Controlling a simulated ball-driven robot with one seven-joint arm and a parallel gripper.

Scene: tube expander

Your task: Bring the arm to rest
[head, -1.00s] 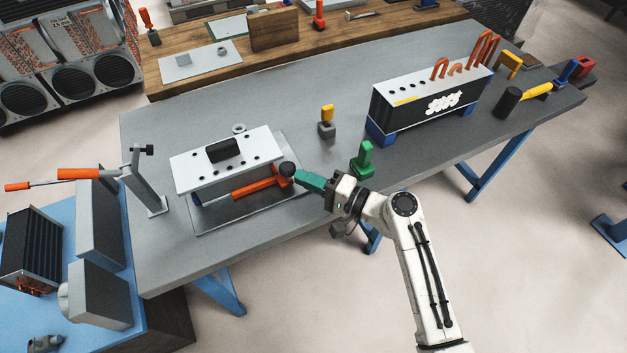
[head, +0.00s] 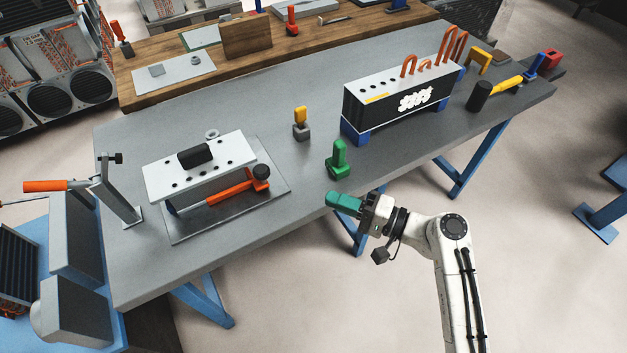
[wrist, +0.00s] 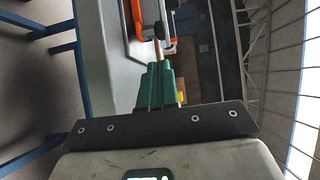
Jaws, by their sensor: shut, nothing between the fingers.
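My gripper (head: 332,198) has green fingers and is at the end of my white arm. It is shut and empty, near the front edge of the grey bench (head: 240,237) in the head view. In the wrist view the closed green fingers (wrist: 159,70) point forward, with the bench beyond them. The orange-handled tool (head: 228,192) with a dark round head lies on a dark plate under the raised white perforated plate (head: 228,146), to the left of my gripper and apart from it.
A green block (head: 339,162) stands on the bench just beyond my gripper. A yellow-topped piece (head: 301,122) and a black rack (head: 392,108) with copper bends stand farther back. A yellow-handled mallet (head: 495,92) lies at right. Floor in front of the bench is free.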

